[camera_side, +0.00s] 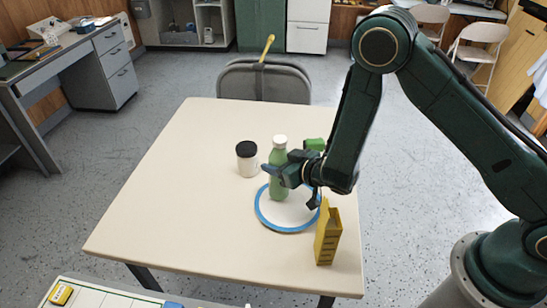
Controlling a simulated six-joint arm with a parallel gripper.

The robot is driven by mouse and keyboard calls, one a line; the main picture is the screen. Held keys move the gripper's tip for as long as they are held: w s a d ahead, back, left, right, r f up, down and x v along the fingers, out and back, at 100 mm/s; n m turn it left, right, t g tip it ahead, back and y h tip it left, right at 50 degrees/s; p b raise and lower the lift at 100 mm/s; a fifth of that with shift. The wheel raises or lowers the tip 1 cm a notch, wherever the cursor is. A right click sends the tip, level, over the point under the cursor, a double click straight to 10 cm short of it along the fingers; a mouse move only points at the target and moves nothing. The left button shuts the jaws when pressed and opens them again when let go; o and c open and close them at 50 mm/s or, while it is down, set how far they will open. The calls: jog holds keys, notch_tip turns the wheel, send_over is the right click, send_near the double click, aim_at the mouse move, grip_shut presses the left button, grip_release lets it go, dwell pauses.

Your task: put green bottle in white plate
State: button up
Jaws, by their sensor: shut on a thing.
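The green bottle (279,158) with a white cap stands upright at the back left part of the white plate (285,214), which has a blue rim. From this view it appears over the plate; I cannot tell whether its base touches the plate. My gripper (277,174) reaches in from the right and is shut on the bottle around its middle. The fingers hide part of the bottle's body.
A white jar with a black lid (247,160) stands just left of the bottle. A yellow carton (328,235) stands right of the plate, near its rim. A bright green object (315,144) shows behind my gripper. The table's (170,190) left side is clear.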

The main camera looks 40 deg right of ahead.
aim_at(285, 142)
jog(key=shift+f, duration=0.15)
jog(key=o, duration=1)
jog(key=shift+c, duration=0.2)
jog(key=shift+r, duration=0.2)
jog(key=v, duration=0.3)
jog(key=shift+r, duration=3.5)
jog(key=shift+d+r, duration=0.1)
